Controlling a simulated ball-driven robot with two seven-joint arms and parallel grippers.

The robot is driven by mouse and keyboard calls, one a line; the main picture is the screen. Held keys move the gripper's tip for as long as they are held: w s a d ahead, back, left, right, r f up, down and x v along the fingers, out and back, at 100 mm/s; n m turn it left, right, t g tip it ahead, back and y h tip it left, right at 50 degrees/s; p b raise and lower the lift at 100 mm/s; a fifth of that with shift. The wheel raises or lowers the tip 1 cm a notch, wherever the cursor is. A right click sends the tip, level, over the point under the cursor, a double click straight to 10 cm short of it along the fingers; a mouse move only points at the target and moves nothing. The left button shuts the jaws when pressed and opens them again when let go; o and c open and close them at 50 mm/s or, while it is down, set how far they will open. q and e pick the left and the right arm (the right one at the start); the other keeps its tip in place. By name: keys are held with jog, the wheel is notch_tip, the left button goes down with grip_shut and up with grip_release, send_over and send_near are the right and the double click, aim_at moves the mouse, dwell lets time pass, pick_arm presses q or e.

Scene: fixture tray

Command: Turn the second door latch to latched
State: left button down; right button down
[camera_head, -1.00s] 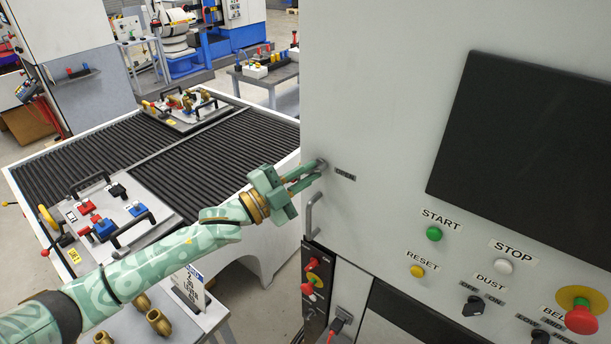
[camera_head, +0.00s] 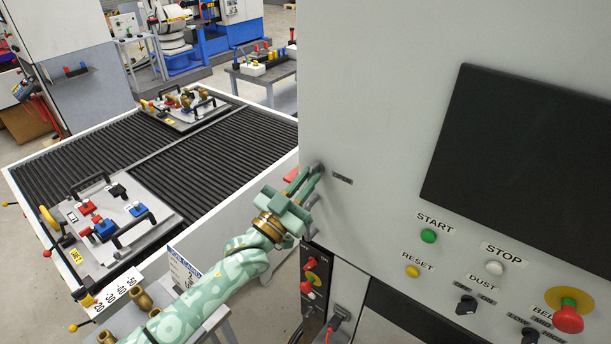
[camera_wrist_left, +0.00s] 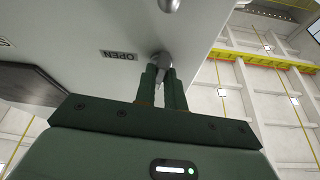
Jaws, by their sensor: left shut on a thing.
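The grey metal door latch (camera_head: 319,167) sits near the left edge of the machine's light grey front, beside a small label (camera_head: 342,179). The latch's exact angle is hard to tell. My right gripper is not in view.
The front carries a dark screen (camera_head: 530,165), a green START button (camera_head: 428,236) and a red stop button (camera_head: 568,319). A ribbed table (camera_head: 150,165) with two fixture trays stands left. The space between table and machine is narrow.

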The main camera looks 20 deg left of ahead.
pick_arm(q)
jog(key=shift+d+f+n+y+p, duration=0.1)
jog(key=shift+n+y+p, duration=0.35)
jog(key=shift+n, duration=0.75)
jog(key=c, duration=1.5)
grip_release()
jog(key=b+v, duration=0.1)
jog(key=v, duration=0.4)
jog(key=b+v, duration=0.2)
jog(key=v, duration=0.4)
jog(key=b+v, duration=0.2)
jog(key=v, duration=0.3)
jog(key=shift+s+d+f, duration=0.1)
jog(key=shift+d+f, duration=0.05)
jog(key=shift+f, duration=0.15)
